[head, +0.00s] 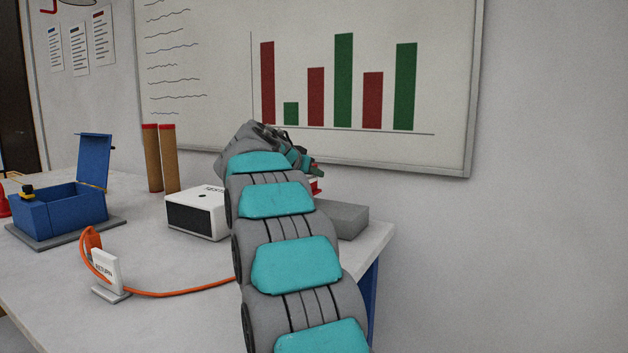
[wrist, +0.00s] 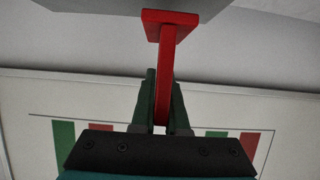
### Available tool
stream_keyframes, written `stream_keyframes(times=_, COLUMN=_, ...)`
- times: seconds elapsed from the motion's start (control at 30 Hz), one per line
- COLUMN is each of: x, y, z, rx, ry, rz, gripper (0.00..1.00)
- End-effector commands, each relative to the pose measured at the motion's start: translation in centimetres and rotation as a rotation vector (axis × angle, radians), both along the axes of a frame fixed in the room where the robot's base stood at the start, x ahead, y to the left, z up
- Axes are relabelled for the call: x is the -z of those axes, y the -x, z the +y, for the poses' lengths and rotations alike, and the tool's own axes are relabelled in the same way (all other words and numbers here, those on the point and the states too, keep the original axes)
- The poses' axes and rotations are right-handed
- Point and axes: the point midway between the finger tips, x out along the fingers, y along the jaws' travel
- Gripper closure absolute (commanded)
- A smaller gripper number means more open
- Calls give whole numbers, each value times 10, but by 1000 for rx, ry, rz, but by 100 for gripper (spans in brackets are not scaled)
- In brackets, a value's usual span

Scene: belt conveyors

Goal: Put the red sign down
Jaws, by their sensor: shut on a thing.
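My gripper (head: 312,172) is at the far end of my arm, in front of the whiteboard and above the grey block (head: 348,220). In the wrist view, its two green fingers (wrist: 163,98) are shut on the narrow part of the red sign (wrist: 168,52). The sign's wider flat end (wrist: 170,18) points away from the fingers and overlaps a grey surface at the top of that view. In the head view only a small red piece (head: 315,187) shows below the gripper. I cannot tell whether the sign touches the block.
A white box (head: 195,216) stands left of the grey block. An orange cable (head: 190,292) runs from a white RETURN stand (head: 106,270). An open blue box (head: 60,210) and two brown tubes (head: 152,160) are further left. The table's right edge is close to the block.

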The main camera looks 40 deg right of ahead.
Motion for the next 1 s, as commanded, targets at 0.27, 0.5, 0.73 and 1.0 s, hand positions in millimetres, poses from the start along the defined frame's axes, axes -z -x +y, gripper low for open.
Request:
stream_keyframes(times=0.27, x=22, y=0, z=0, rx=0, ry=-1, rz=2, gripper=100)
stream_keyframes(times=0.5, x=23, y=0, z=0, rx=0, ry=-2, rz=0, gripper=100)
stream_keyframes(times=0.73, x=25, y=0, z=0, rx=1, ry=-1, rz=0, gripper=85)
stream_keyframes(times=1.0, x=25, y=0, z=0, rx=1, ry=-2, rz=0, gripper=58)
